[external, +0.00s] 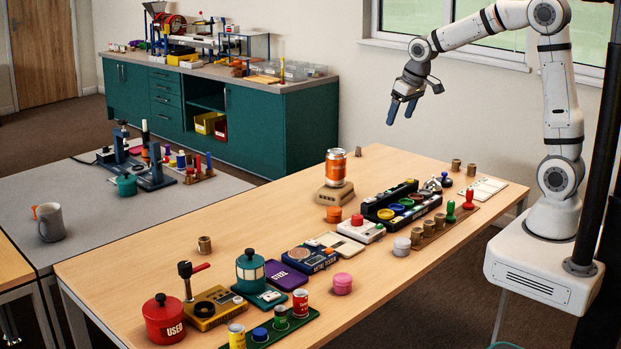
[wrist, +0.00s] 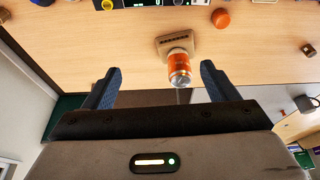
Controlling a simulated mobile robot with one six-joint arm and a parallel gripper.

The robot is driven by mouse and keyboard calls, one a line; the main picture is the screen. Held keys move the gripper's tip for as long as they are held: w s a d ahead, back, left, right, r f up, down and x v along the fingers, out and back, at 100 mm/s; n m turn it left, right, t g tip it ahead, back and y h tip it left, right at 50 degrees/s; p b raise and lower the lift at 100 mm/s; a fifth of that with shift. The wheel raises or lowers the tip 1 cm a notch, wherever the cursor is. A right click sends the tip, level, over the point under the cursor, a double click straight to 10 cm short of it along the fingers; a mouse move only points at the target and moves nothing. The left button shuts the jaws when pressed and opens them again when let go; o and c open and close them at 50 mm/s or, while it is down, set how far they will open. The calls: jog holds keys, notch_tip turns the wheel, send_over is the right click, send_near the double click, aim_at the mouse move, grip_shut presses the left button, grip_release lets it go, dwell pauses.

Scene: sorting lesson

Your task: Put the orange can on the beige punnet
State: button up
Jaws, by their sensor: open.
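The orange can (external: 336,167) has silver ends and stands upright on a low beige slotted block (external: 335,194) near the table's back edge. This block may be the beige punnet; I cannot tell for sure, and I see no other clear beige punnet. In the wrist view the can (wrist: 180,66) and the block (wrist: 175,41) lie beyond the fingertips, the can in line with the gap between them. My gripper (external: 401,110) is open and empty, high above the table, up and to the right of the can. Its blue fingers (wrist: 160,78) are wide apart.
A squat orange pot (external: 334,214) stands just in front of the block. A black tray with coloured discs (external: 403,207) and a white device (external: 361,229) lie to the right and front. Several small items crowd the near edge.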

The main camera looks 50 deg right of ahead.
jog(key=s+d+f, duration=0.1)
jog(key=s+d, duration=0.1)
jog(key=s, duration=1)
jog(key=s+d+g, duration=0.1)
jog(key=s, duration=1.1)
jog(key=shift+s+d+f+m, duration=0.25)
jog(key=shift+d+f+m, duration=0.05)
jog(key=shift+d+f, duration=0.1)
